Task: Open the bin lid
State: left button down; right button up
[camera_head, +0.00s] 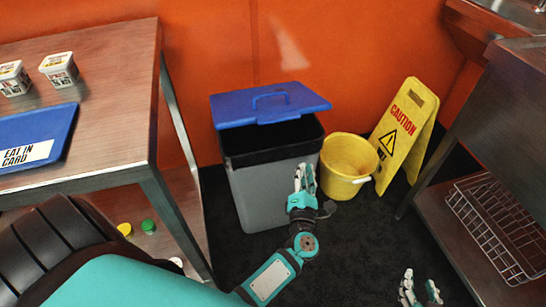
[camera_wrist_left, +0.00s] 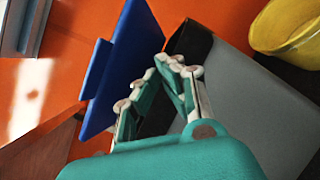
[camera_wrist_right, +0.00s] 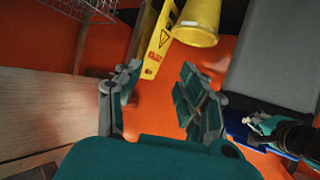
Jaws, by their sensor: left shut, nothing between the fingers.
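The grey bin (camera_head: 262,192) stands against the orange wall, and its dark inside shows. Its blue lid (camera_head: 230,109), with a handle on top, is raised and tilted above the back of the opening. My left gripper (camera_head: 305,172) is shut and empty, in front of the bin's right side in the head view. In the left wrist view, its fingertips (camera_wrist_left: 165,68) show between the blue lid (camera_wrist_left: 122,70) and the grey bin wall (camera_wrist_left: 245,105); contact is unclear. My right gripper (camera_head: 421,281) is low at the bottom right, open and empty; its spread fingers (camera_wrist_right: 155,85) show in the right wrist view.
A yellow bucket (camera_head: 345,185) and a yellow caution sign (camera_head: 408,130) stand right of the bin. A steel table (camera_head: 115,60) with a blue board (camera_head: 60,125) and tubs is at left. A steel shelf (camera_head: 520,110) with a wire basket (camera_head: 490,220) is at right.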

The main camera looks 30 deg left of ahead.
pick_arm(q)
jog(key=w+a+n+g+y+b, duration=0.1)
jog(key=a+n+b, duration=0.1)
jog(key=a+n, duration=0.2)
jog(key=w+a+r+n+g+y+b, duration=0.1)
jog(key=a+n+g+y, duration=0.1)
jog(key=a+n, duration=0.2)
jog(key=w+a+r+n+g+y+b, duration=0.1)
jog(key=w+a+n+g+y+b, duration=0.1)
jog(key=a+n, duration=0.2)
jog(key=shift+a+r+n+b, duration=0.2)
jog(key=shift+a+n+b, duration=0.1)
jog(key=shift+n, duration=0.8)
jog(key=shift+w+a, duration=0.2)
jog(key=shift+a, duration=0.1)
pick_arm(e)
notch_tip(320, 180, up, 17)
jog(key=a+t+y, duration=0.1)
jog(key=t+y, duration=0.1)
jog(key=t, duration=0.4)
jog(key=shift+s+t, duration=0.25)
jog(key=shift+t, duration=0.15)
